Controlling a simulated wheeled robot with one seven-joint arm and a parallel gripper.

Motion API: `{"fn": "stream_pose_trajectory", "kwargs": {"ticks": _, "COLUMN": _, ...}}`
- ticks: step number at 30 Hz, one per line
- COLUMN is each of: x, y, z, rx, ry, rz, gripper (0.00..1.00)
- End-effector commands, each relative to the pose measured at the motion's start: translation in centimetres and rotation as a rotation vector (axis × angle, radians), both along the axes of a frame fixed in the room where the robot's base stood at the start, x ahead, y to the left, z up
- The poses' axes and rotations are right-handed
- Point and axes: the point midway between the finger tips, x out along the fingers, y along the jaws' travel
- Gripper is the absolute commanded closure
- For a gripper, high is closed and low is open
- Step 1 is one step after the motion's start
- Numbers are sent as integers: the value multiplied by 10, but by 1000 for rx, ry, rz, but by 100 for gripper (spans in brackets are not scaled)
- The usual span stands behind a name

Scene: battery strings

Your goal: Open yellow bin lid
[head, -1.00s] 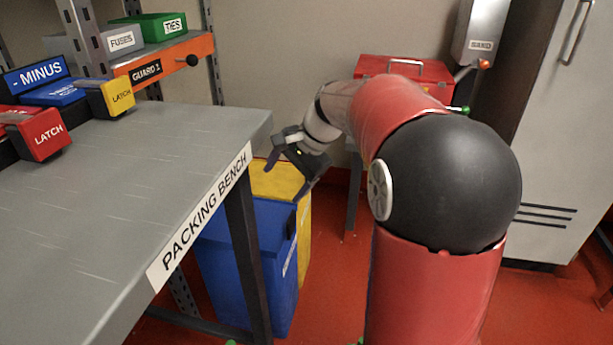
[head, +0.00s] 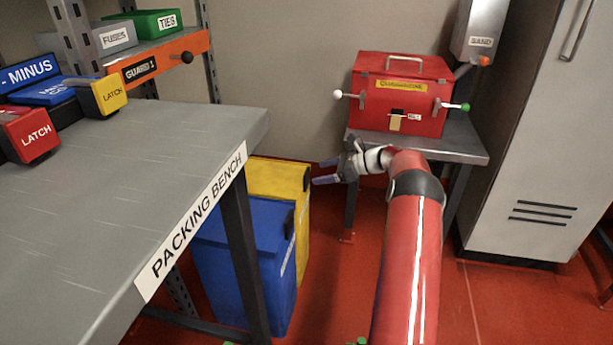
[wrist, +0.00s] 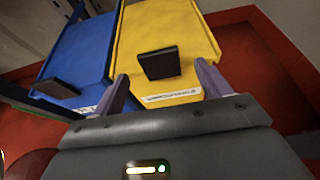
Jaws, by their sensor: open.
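The yellow bin (head: 276,181) stands on the floor behind the blue bin, partly hidden by it and the bench. Its lid looks closed. In the wrist view the yellow bin (wrist: 165,35) lies straight ahead, with a dark handle tab (wrist: 160,63) near the lid's front edge and a white label below. My gripper (head: 325,172) is open, just right of the yellow bin. In the wrist view my gripper's fingers (wrist: 163,92) spread either side of the tab, apparently short of it, with nothing between them.
The blue bin (head: 240,250) stands beside the yellow one, partly under the packing bench (head: 130,190). A bench leg (head: 247,265) stands in front of the blue bin. A red box (head: 400,95) sits on a small grey table (head: 463,140) behind my arm. Red floor right of the bins is open.

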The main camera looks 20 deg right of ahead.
Motion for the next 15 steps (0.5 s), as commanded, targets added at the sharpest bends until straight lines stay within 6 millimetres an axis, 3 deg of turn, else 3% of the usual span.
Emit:
{"fn": "stream_pose_trajectory", "kwargs": {"ticks": 6, "x": 19, "y": 30, "z": -14, "rx": -1, "ry": 1, "rz": 5, "gripper": 24}}
{"fn": "stream_pose_trajectory", "kwargs": {"ticks": 15, "x": 32, "y": 49, "z": -24, "rx": -2, "ry": 0, "rz": 3, "gripper": 24}}
